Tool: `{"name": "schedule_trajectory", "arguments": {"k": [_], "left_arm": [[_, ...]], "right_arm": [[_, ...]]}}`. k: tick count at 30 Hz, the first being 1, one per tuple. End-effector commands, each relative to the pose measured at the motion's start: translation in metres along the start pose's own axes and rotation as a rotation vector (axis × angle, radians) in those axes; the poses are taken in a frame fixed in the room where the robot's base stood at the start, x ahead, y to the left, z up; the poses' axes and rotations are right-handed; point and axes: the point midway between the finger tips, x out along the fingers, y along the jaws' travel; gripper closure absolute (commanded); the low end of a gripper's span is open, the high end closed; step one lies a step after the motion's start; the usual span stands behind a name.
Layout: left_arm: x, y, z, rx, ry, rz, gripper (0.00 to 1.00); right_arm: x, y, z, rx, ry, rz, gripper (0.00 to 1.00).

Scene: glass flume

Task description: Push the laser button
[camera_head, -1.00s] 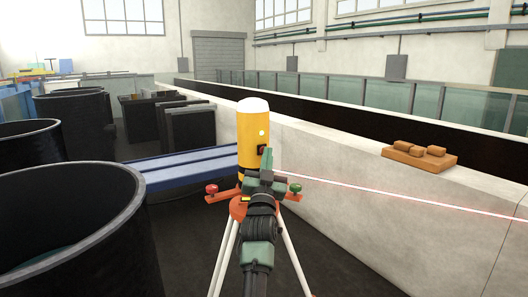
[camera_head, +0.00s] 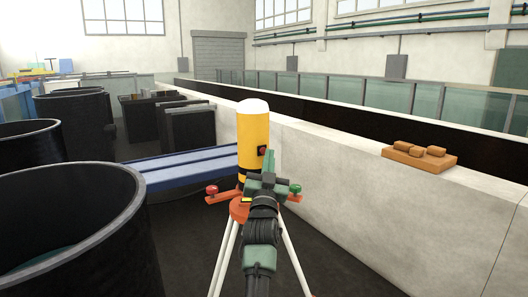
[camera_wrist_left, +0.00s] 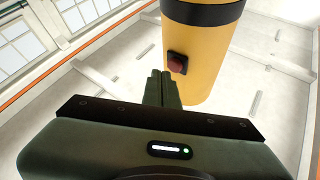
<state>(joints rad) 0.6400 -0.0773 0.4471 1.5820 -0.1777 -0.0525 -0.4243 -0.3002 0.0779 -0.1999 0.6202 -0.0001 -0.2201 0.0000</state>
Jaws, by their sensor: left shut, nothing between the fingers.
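The laser (camera_head: 252,135) is a yellow upright cylinder with a white top, on an orange tripod head with white legs. My left gripper (camera_head: 267,157) is shut and empty, just in front of and slightly below the button. In the left wrist view, the shut fingertips (camera_wrist_left: 162,76) lie just left of and below the red button (camera_wrist_left: 177,63), seemingly apart from it. No beam shows now. My right gripper is out of view.
A pale wall (camera_head: 340,180) of the flume runs along the right, with an orange board of small blocks (camera_head: 420,158) on top. Large black tubs (camera_head: 75,220) stand at the left. A blue beam (camera_head: 190,172) lies behind the tripod.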

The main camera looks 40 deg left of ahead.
Motion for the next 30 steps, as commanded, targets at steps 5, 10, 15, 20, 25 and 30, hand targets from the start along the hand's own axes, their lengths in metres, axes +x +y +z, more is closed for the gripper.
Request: {"name": "schedule_trajectory", "arguments": {"k": [5,10,15,20,25,30], "left_arm": [[0.0,0.0,0.0,0.001,0.001,0.0,1.0],[-0.004,0.003,-0.004,0.0,0.001,0.0,1.0],[-0.015,0.011,-0.013,-0.002,0.0,0.0,1.0],[-0.027,0.02,-0.02,-0.001,-0.001,0.001,1.0],[-0.038,0.028,-0.028,0.0,-0.001,0.001,1.0],[-0.042,0.03,-0.031,0.001,0.0,0.0,1.0]], "right_arm": [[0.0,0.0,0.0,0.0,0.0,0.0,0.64],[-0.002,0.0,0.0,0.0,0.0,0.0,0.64],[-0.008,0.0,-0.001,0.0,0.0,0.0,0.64],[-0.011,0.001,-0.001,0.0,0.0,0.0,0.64],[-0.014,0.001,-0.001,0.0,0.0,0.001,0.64],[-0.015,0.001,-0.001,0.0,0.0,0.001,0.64]]}}
